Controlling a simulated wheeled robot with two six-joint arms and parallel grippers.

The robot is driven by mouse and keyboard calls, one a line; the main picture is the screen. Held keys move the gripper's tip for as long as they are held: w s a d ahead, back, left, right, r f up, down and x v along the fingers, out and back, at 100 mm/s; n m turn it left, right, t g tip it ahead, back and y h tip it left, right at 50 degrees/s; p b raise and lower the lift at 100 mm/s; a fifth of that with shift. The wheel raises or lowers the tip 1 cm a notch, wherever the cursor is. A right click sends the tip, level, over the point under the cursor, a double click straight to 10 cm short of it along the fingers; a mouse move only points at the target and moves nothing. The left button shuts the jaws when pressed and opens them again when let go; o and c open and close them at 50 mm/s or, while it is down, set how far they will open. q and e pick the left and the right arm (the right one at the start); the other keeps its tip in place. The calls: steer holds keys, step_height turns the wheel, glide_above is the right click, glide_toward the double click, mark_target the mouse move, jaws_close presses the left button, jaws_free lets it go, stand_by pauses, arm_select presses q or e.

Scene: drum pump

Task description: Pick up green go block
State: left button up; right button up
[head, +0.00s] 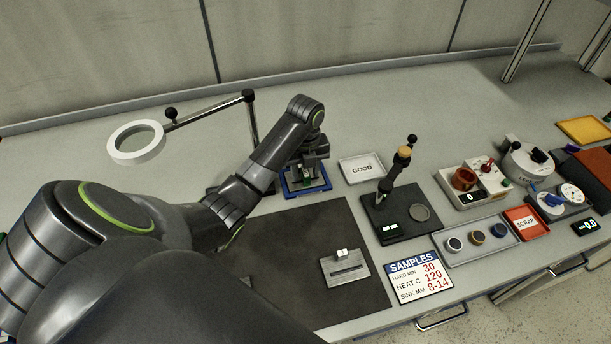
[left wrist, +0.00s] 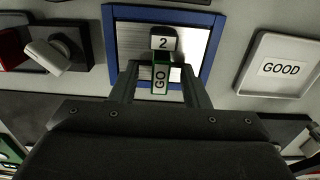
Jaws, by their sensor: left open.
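The green go block (left wrist: 160,80), with a white face reading GO, stands between the two fingers of my left gripper (left wrist: 158,88) in the left wrist view. The fingers are open on either side of it, and I cannot tell whether either touches it. A block marked 2 (left wrist: 165,43) is right beside it. Both are over a blue-rimmed tray (left wrist: 109,35). In the head view my left gripper (head: 309,160) is low over this blue tray (head: 291,194), and the go block is mostly hidden there. My right gripper is not in view.
A ring lamp (head: 135,142) on an arm is to the left. A dark mat (head: 300,240) lies in front with a grey slotted plate (head: 345,270).

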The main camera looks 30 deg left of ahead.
mark_target(306, 172)
arm_select(q)
steer(key=shift+c, duration=0.4)
jaws_close()
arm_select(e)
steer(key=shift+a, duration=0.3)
